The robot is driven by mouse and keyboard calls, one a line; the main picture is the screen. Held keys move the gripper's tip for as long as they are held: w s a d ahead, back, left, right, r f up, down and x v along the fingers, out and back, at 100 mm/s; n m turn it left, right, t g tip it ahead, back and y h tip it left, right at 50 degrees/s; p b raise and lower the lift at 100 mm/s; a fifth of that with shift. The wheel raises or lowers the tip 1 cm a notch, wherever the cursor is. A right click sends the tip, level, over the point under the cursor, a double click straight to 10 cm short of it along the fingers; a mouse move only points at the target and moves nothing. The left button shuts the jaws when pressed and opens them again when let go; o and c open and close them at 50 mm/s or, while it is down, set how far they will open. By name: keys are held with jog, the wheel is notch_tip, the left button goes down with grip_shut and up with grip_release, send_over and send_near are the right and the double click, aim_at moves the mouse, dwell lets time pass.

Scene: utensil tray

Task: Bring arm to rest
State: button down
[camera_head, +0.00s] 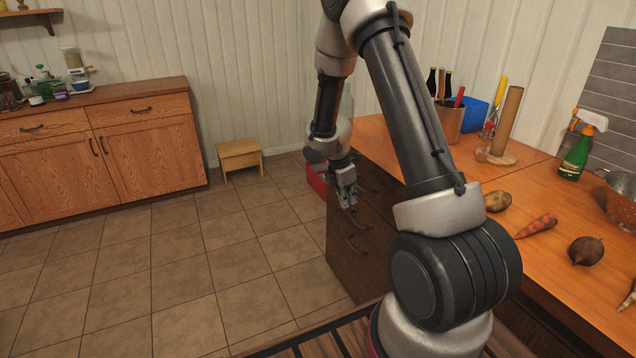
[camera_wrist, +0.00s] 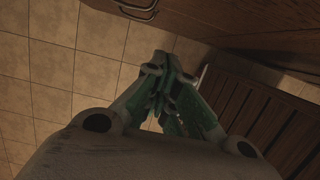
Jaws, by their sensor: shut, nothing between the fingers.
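My gripper (camera_head: 346,196) hangs at the end of my bent arm, pointing down, in front of the dark drawer cabinet (camera_head: 343,245) under the counter. In the wrist view my gripper (camera_wrist: 160,108) has its fingers together with nothing between them. Below it in that view are floor tiles, a cabinet front with a handle, and a dark slatted surface.
The wooden counter (camera_head: 508,215) on the right carries a potato (camera_head: 497,201), a carrot (camera_head: 536,226), a beet (camera_head: 586,251), a green spray bottle (camera_head: 575,158) and a colander (camera_head: 620,199). A small stool (camera_head: 240,155) stands by the wall. The tiled floor at left is clear.

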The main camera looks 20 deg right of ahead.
jog(key=s+r+m+g, duration=0.3)
jog(key=s+r+m, duration=0.2)
jog(key=s+m, duration=0.45)
jog(key=s+a+r+m+t+y, duration=0.1)
jog(key=s+a+r+m+t, duration=0.1)
jog(key=s+r, duration=0.4)
jog(key=s+a+r+m+t+y, duration=0.1)
jog(key=s+r+m, duration=0.3)
jog(key=r, duration=0.7)
jog(key=s+a+r+m+t, duration=0.3)
jog(key=s+r+t, duration=0.1)
jog(key=s+r, duration=0.4)
jog(key=shift+s+a+r+y, duration=0.25)
jog(key=shift+s+y, duration=0.15)
